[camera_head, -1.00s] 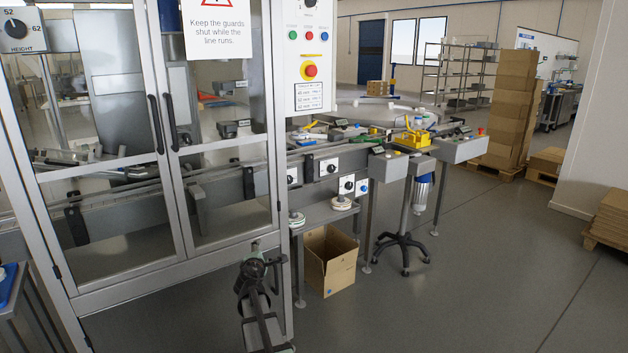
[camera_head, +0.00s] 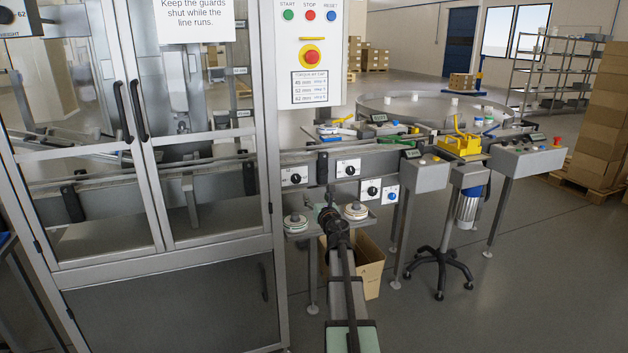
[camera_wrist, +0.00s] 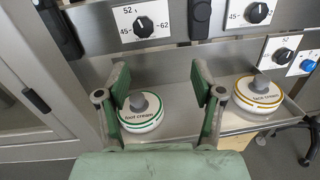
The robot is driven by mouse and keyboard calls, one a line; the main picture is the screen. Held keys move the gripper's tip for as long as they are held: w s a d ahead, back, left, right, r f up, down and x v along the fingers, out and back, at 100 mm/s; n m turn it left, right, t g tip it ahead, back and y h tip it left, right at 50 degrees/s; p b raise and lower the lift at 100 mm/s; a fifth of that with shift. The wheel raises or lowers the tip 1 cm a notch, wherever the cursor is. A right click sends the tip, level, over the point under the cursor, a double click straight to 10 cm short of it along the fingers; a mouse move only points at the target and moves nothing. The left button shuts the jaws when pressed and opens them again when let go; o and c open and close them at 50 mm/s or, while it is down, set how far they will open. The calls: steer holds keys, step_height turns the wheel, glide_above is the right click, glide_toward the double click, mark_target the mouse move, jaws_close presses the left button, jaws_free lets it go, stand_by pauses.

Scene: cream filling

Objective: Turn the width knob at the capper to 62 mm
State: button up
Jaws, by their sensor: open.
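Dial plates with black knobs sit along the conveyor front. In the wrist view, the left knob (camera_wrist: 143,26) has a scale marked 45, 52 and 62. A second knob (camera_wrist: 257,13) is to its right, and a third (camera_wrist: 283,55) is lower right. These appear in the head view as the left (camera_head: 294,178), upper (camera_head: 350,170) and lower (camera_head: 373,190) knobs. I cannot tell which is the capper's width knob, and the pointer settings are too small to read surely. My gripper (camera_wrist: 160,82) is open and empty, apart from the knobs, with its fingers pointing toward the left plate.
A foot cream disc (camera_wrist: 140,116) with a green ring and a face cream disc (camera_wrist: 262,93) with a yellow ring sit on a shelf below the knobs. A blue knob (camera_head: 392,196) is at the right. A guarded cabinet (camera_head: 165,265) is at left, a cardboard box (camera_head: 370,268) below.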

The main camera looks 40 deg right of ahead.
steer(key=n, duration=0.2)
steer(key=n+y, duration=0.1)
glide_toward(297, 180)
steer(key=shift+t, duration=0.3)
steer(key=x, duration=0.9)
steer(key=shift+w+d+f, duration=0.15)
steer(key=shift+w+f, duration=0.1)
steer(key=shift+f, duration=0.05)
steer(key=c, duration=1.1)
